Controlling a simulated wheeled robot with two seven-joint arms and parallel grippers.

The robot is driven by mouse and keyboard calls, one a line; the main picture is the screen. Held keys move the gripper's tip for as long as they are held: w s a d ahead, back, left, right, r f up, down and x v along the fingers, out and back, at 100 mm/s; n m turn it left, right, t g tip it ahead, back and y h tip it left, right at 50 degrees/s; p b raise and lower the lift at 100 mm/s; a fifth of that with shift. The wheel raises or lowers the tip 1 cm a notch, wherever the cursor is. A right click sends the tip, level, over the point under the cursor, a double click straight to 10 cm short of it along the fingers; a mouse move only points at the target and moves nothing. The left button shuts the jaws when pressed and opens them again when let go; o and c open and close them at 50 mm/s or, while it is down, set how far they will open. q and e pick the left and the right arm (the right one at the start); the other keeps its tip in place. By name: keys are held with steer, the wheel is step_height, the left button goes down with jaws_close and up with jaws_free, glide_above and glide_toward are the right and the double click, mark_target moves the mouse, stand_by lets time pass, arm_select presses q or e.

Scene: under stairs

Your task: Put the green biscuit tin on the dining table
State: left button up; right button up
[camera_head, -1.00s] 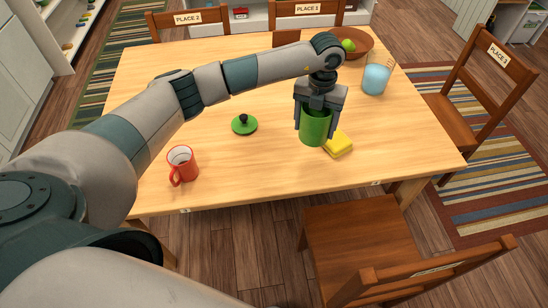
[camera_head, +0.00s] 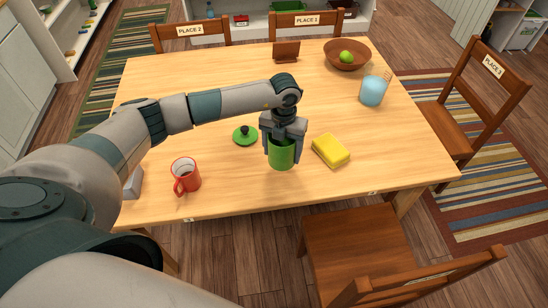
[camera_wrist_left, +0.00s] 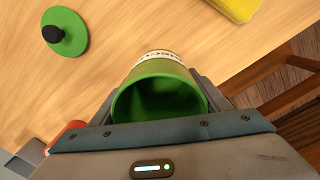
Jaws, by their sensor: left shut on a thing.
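The green biscuit tin (camera_head: 281,155) is upright and lidless in my left gripper (camera_head: 282,143), at the near middle of the dining table (camera_head: 210,82). The gripper is shut on it from above. I cannot tell whether the tin's base touches the tabletop. In the left wrist view the tin (camera_wrist_left: 160,95) shows its open mouth, empty as far as I see, and part of a pale label. A green lid with a black knob (camera_head: 245,136) lies on the table to the left of the tin; it also shows in the left wrist view (camera_wrist_left: 70,30). My right gripper is not in view.
A yellow sponge (camera_head: 331,150) lies just right of the tin. A red mug (camera_head: 186,176) stands at the near left, beside a grey object (camera_head: 133,184). The middle of the table is clear.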

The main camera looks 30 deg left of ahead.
arm_select(q)
steer(key=shift+s+a+f+p, duration=0.15)
steer(key=shift+s+a+f, duration=0.25)
steer(key=shift+a, duration=0.15)
steer(key=shift+s+a+f+p, duration=0.15)
steer(key=shift+s+a+f, duration=0.15)
steer(key=shift+a, duration=0.2)
steer(key=shift+f, duration=0.1)
steer(key=shift+f+p, duration=0.9)
steer(key=shift+f, duration=1.05)
